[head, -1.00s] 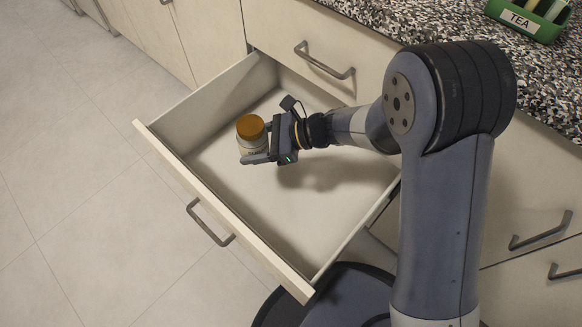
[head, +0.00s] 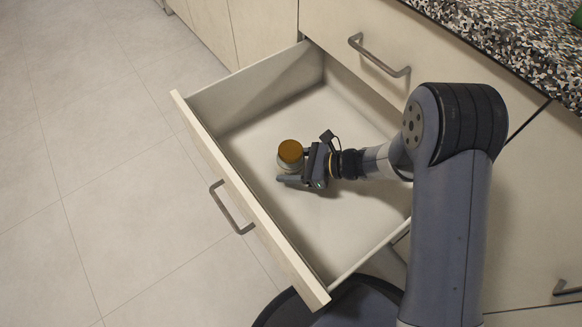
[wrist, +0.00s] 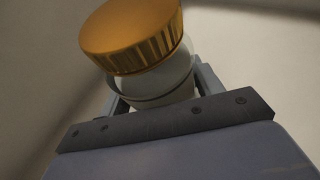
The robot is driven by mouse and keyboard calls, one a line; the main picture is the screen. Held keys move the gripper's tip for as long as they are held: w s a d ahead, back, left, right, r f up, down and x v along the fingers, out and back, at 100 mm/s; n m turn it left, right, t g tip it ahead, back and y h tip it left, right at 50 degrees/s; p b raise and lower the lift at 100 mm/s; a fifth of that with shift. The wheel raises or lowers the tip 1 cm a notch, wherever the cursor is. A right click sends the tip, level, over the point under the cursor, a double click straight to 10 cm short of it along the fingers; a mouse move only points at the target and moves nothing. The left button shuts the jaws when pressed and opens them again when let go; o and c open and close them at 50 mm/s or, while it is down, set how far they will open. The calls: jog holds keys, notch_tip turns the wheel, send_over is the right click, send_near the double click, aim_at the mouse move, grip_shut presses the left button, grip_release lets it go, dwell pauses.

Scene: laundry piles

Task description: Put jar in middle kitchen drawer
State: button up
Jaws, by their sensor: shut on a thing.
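The jar (head: 290,154) has an orange-gold ribbed lid and a pale body. My gripper (head: 288,174) is shut on the jar's body, inside the open drawer (head: 305,246). The drawer is pulled out below another drawer and is otherwise empty. In the wrist view the jar (wrist: 140,45) stands tilted in the picture between the fingers, its lid above them. The jar's base is hidden, so I cannot tell whether it touches the drawer floor.
A closed drawer with a handle (head: 380,56) is above, under a speckled countertop (head: 500,38). The open drawer's front panel (head: 245,200) and side walls surround the gripper. The tiled floor (head: 110,170) at left is clear.

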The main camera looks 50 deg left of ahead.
jog(key=shift+f, duration=0.3)
jog(key=shift+f, duration=0.2)
jog(key=o, duration=1.4)
jog(key=shift+c, duration=0.2)
jog(key=shift+r, duration=0.2)
jog(key=p+v, duration=0.2)
jog(key=v, duration=0.5)
jog(key=shift+w+d, duration=0.1)
jog(key=shift+d, duration=0.15)
